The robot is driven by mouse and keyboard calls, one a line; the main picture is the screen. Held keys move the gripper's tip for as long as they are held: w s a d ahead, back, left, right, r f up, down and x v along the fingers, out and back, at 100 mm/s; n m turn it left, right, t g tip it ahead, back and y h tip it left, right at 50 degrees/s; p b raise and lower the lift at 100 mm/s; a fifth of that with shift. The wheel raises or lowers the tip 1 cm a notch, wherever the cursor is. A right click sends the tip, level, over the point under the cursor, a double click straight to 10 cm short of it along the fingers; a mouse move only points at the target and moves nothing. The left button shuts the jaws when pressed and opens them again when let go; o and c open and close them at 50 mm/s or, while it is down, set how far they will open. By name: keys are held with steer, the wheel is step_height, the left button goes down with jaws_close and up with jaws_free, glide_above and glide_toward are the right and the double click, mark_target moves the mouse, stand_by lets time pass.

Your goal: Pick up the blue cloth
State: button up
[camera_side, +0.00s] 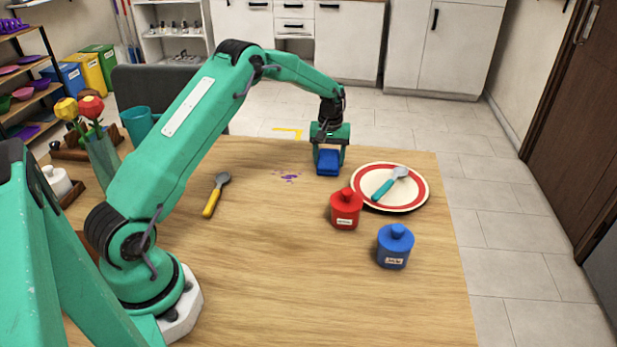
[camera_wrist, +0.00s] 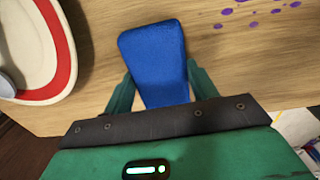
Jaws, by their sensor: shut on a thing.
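The blue cloth (camera_side: 327,162) is a folded block in my gripper (camera_side: 329,152) near the far edge of the wooden table. In the wrist view, the blue cloth (camera_wrist: 158,60) lies between the two green fingers of my gripper (camera_wrist: 160,88), which are shut on its sides. In the side view the gripper points down and its fingers are mostly hidden by the cloth. I cannot tell whether the cloth touches the table.
Right of the gripper is a red-rimmed plate (camera_side: 411,203) holding a teal-handled spoon (camera_side: 389,183). A red jar (camera_side: 346,209) and a blue jar (camera_side: 395,247) stand nearer. Purple spots (camera_side: 289,177) and a yellow-handled spoon (camera_side: 215,195) lie to the left. The front middle of the table (camera_side: 280,270) is clear.

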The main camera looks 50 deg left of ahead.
mark_target(330, 157)
steer(key=shift+r, duration=0.1)
steer(key=shift+r, duration=0.5)
step_height(330, 157, up, 3)
steer(key=shift+r, duration=0.15)
steer(key=s+d+r, duration=0.2)
steer(key=d+r, duration=0.4)
steer(key=d, duration=0.5)
steer(key=shift+s+d+r, duration=0.2)
steer(key=shift+s+r, duration=0.05)
steer(key=shift+s, duration=0.15)
steer(key=o, duration=0.4)
steer(key=shift+c, duration=1.4)
steer(key=s+a+f, duration=0.1)
steer(key=a, duration=0.2)
steer(key=s+a, duration=0.2)
steer(key=a, duration=0.1)
steer(key=s+a+f, duration=0.1)
steer(key=s+a, duration=0.1)
steer(key=a, duration=0.1)
steer(key=shift+s+a+f, duration=0.1)
steer(key=shift+s+f, duration=0.1)
steer(key=shift+f, duration=0.15)
steer(key=shift+s+a+f, duration=0.25)
steer(key=shift+s+a, duration=0.1)
steer(key=shift+a, duration=0.1)
